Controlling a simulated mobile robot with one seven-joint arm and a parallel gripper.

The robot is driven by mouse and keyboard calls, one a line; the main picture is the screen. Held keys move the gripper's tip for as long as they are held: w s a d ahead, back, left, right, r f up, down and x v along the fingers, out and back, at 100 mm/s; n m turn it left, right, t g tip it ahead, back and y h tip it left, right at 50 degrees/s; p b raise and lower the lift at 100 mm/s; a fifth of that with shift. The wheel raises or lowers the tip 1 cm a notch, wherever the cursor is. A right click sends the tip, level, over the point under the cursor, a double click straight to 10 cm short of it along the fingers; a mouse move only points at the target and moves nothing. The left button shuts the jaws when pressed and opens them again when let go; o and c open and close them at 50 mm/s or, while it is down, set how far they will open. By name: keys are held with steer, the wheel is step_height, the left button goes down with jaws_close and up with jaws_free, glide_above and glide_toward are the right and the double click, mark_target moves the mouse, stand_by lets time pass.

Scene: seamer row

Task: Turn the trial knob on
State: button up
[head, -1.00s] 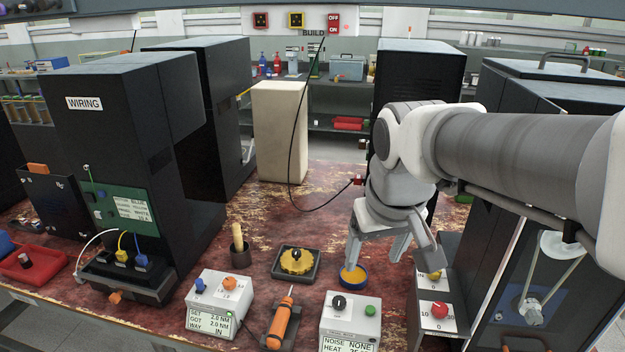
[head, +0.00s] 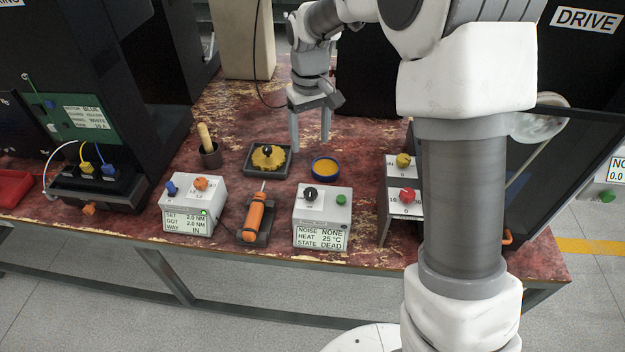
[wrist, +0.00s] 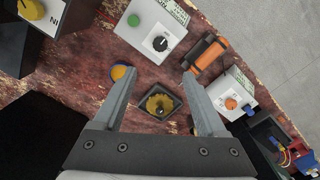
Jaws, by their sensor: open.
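No knob label reading "trial" is legible. A black knob (head: 310,193) with a white pointer sits on a pale box (head: 322,215) whose screen reads NOISE NONE, HEAT 25 °C, STATE DEAD. A green button (head: 341,199) is beside it. In the wrist view the black knob (wrist: 160,43) lies ahead of the fingers, with the green button (wrist: 134,20) near it. A yellow knob (head: 403,160) and a red knob (head: 407,196) are on a stand to the right. My gripper (head: 310,145) is open and empty, behind the box near the yellow gear, touching no knob.
A yellow gear in a black tray (head: 287,165), a blue-rimmed dish (head: 326,168), an orange screwdriver (head: 256,215) in its cradle and a box with an orange knob (head: 200,183) surround the spot. Dark machine housings stand left and right.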

mark_target(311, 191)
step_height(311, 191, down, 17)
steer(key=shift+b, duration=0.8)
jaws_close()
